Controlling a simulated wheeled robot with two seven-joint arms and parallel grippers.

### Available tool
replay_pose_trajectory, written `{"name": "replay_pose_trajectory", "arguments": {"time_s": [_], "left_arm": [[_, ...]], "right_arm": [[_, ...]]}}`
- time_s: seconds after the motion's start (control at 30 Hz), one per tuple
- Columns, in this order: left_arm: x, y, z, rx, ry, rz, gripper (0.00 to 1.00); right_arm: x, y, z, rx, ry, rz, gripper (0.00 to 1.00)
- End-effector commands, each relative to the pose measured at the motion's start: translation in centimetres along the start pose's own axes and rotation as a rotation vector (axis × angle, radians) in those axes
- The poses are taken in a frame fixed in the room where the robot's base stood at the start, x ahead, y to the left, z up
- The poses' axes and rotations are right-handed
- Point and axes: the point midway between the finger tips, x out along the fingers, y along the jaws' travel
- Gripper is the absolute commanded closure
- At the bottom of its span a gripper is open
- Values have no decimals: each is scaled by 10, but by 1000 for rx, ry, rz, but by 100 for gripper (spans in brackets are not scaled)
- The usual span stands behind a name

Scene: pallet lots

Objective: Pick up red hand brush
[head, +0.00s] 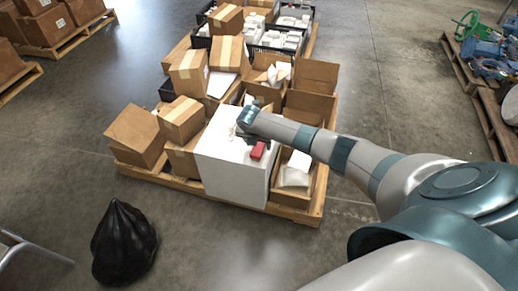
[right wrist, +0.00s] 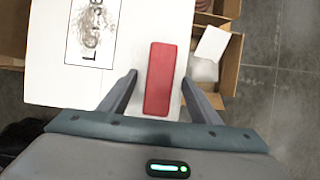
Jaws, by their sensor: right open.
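The red hand brush (head: 258,150) lies on top of a white box (head: 228,160) at the front of the pallet. In the right wrist view the brush (right wrist: 160,78) is a long red block, lying lengthwise between the fingers. My right gripper (right wrist: 158,85) is open, with one finger on each side of the brush and a gap on both sides. I cannot tell how far above the box top the fingertips are. In the head view my right gripper (head: 243,128) hangs over the box, its fingers hard to make out. My left gripper is not in view.
A black bag (head: 124,240) stands on the floor at the lower left. Open floor lies in front of the pallet.

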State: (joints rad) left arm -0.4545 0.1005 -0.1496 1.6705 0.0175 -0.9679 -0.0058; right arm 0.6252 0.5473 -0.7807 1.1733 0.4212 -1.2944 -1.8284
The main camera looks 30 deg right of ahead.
Motion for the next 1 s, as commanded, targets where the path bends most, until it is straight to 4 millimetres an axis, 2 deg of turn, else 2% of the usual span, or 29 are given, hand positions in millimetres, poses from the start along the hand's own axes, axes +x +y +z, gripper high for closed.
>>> {"name": "replay_pose_trajectory", "arguments": {"time_s": [0.1,0.23,0.7,1.0], "left_arm": [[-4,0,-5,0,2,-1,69],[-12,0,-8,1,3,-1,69],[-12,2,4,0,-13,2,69],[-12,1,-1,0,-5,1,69]], "right_arm": [[14,0,0,2,0,-2,43],[22,0,0,0,0,0,43],[24,0,0,0,0,0,43],[25,0,0,0,0,-1,43]]}}
